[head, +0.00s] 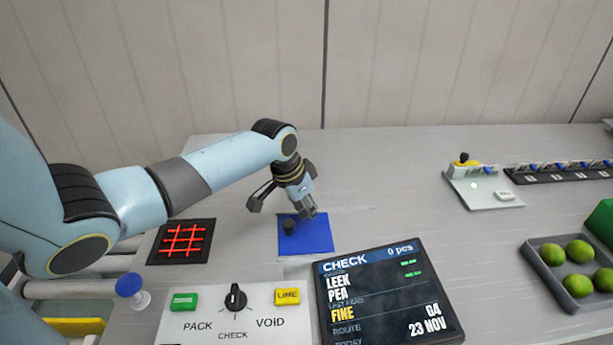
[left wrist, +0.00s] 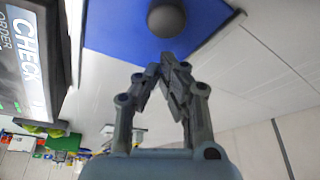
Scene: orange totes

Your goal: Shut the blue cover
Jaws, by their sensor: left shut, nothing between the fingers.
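The blue cover (head: 314,237) is a flat square panel in the middle of the table, with a dark round knob (head: 289,225) on its left part. In the left wrist view the blue cover (left wrist: 120,35) and the knob (left wrist: 166,18) lie just beyond the fingertips. My left gripper (head: 308,209) is shut and empty, above the far part of the cover and close to the knob. In the left wrist view its fingertips (left wrist: 168,65) meet, with a gap to the knob. Whether the cover lies fully flat is hard to tell. My right gripper is out of view.
A screen (head: 385,300) reading CHECK stands in front of the cover. A button panel (head: 225,318) with a dial is to its left. A black mat with red grid (head: 181,241) lies left. A grey tray of limes (head: 540,262) is at right. Table between is clear.

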